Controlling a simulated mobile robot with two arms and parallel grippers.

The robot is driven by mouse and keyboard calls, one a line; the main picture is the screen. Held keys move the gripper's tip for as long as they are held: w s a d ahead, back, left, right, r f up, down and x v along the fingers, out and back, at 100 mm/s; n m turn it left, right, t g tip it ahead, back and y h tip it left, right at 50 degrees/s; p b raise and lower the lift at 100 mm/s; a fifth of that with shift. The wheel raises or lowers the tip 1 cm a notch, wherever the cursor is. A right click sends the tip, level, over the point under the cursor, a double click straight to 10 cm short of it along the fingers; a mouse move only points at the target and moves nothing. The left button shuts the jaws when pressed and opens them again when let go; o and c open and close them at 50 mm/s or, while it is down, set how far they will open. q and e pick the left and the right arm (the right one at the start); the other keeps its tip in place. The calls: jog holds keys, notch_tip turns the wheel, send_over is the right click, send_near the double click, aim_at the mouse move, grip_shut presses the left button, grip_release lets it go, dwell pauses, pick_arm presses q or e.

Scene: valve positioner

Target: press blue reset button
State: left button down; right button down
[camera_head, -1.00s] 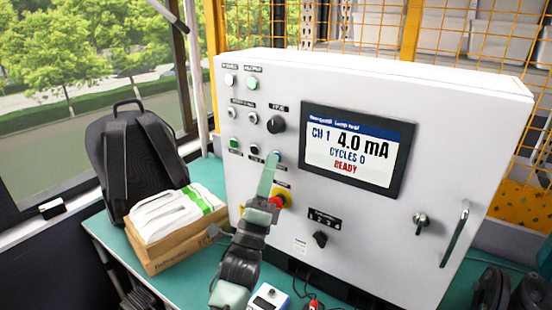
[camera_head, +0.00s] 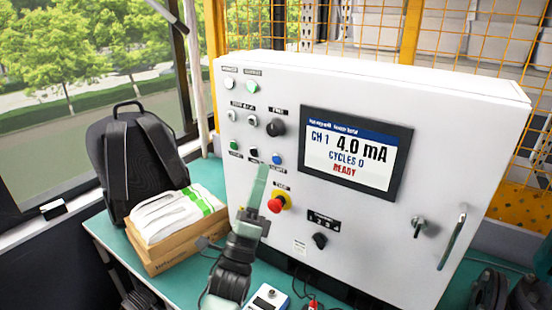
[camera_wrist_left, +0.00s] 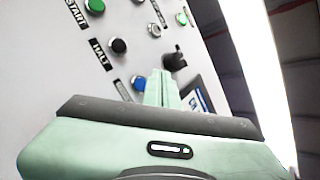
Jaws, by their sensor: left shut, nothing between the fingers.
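The blue reset button (camera_head: 277,159) sits on the white cabinet's front, right of a black button and above the red emergency stop. My left gripper (camera_head: 264,168) is shut and empty. In the head view its fingertips are just below and left of the blue button, apart from it in the picture. In the left wrist view its fingertips (camera_wrist_left: 161,73) are right beside the button. Whether they touch the panel I cannot tell. My right gripper is not in view.
The red emergency stop (camera_head: 276,204) on its yellow base is close to the right of my fingers. A green button (camera_head: 234,146) and a black button (camera_head: 254,152) are left of the blue one. The screen (camera_head: 356,150) reads READY. A cardboard box (camera_head: 172,249) stands left on the table.

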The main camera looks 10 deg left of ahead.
pick_arm(q)
jog(key=s, duration=0.1)
jog(key=s+a, duration=0.1)
jog(key=s, duration=0.1)
jog(key=shift+p, duration=0.35)
dwell(0.3)
